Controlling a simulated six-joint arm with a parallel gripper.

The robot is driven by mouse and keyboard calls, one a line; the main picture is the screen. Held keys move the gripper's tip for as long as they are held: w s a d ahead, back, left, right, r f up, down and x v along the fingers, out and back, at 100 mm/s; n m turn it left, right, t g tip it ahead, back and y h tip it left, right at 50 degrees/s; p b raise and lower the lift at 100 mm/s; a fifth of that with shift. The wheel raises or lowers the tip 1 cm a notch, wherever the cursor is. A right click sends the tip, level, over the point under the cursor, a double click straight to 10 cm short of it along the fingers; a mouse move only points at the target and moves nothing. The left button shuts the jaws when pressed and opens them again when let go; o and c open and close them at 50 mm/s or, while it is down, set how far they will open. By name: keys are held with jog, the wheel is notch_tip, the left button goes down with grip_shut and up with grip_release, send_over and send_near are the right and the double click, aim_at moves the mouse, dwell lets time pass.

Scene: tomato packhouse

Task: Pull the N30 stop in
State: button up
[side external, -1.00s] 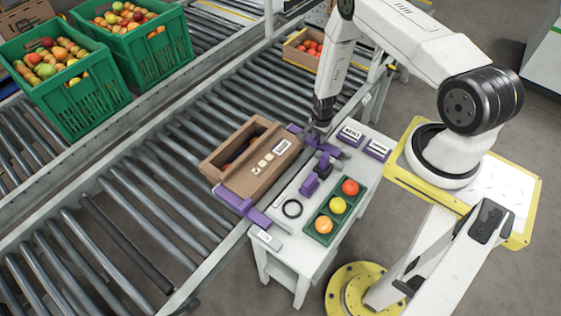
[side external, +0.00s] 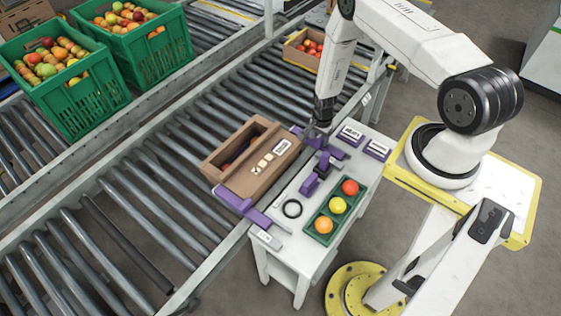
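Two purple stops lie across the near rail of the roller conveyor. The far stop (side external: 338,153) is at the box's upper right end, and the near stop (side external: 240,203) is at its lower left end. I cannot read N30 on either. My gripper (side external: 317,133) points down at the far stop and appears shut on its upper part; the fingertips are small and partly hidden. An open brown box (side external: 252,180) with a white label stands on the rollers between the two stops.
Green crates (side external: 70,105) of fruit stand behind. Rollers left of the box are clear.

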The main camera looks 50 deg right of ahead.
jog(key=shift+w+f, duration=0.15)
jog(key=shift+f, duration=0.15)
dwell(0.5)
jog(key=shift+r, duration=0.25)
jog(key=shift+a+r, duration=0.1)
jog(key=shift+r, duration=2)
jog(key=shift+w, duration=0.1)
notch_tip(320, 180, up, 7)
dwell(0.3)
jog(key=shift+r, duration=0.1)
